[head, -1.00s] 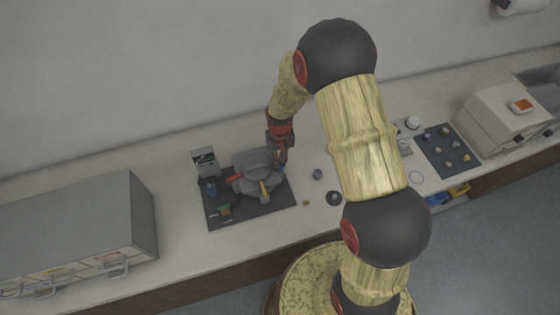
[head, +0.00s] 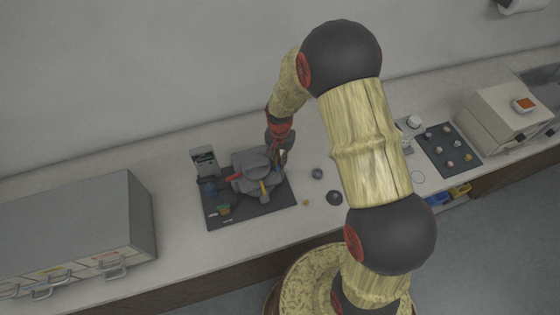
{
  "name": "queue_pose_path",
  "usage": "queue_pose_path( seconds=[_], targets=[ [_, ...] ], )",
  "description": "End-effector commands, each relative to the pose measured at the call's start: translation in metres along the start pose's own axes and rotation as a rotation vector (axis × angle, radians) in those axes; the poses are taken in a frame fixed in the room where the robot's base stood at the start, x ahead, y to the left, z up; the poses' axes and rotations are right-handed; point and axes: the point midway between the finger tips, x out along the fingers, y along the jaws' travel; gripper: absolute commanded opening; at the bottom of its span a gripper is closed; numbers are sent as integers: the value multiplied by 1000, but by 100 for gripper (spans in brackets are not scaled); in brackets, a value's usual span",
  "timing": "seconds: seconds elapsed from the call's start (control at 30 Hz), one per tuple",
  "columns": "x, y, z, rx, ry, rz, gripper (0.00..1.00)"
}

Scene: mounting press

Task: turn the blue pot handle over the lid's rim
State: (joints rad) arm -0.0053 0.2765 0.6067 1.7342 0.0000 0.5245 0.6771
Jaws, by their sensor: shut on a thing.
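The grey pot with its lid (head: 251,168) stands on a dark mat (head: 277,200) on the counter. A red handle (head: 234,177) shows at its left side and a yellow handle (head: 264,188) at its front. My gripper (head: 281,157) is at the pot's right rear edge, pointing down, shut. The blue pot handle is not clearly visible; the fingers cover the place at the rim where they grip it. The view is too small to tell the handle's exact angle against the rim.
A small dark round part (head: 334,197) lies to the right. A grey drawer cabinet (head: 80,225) stands left; a beige machine (head: 500,112) stands far right.

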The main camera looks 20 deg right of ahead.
Motion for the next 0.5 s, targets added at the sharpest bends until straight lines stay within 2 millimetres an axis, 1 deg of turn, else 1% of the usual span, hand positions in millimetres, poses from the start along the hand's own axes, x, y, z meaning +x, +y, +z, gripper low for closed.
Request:
queue_pose_path(
  seconds=[0.5],
  targets=[
    [0,0,0,488,0,-1,0]
  ],
)
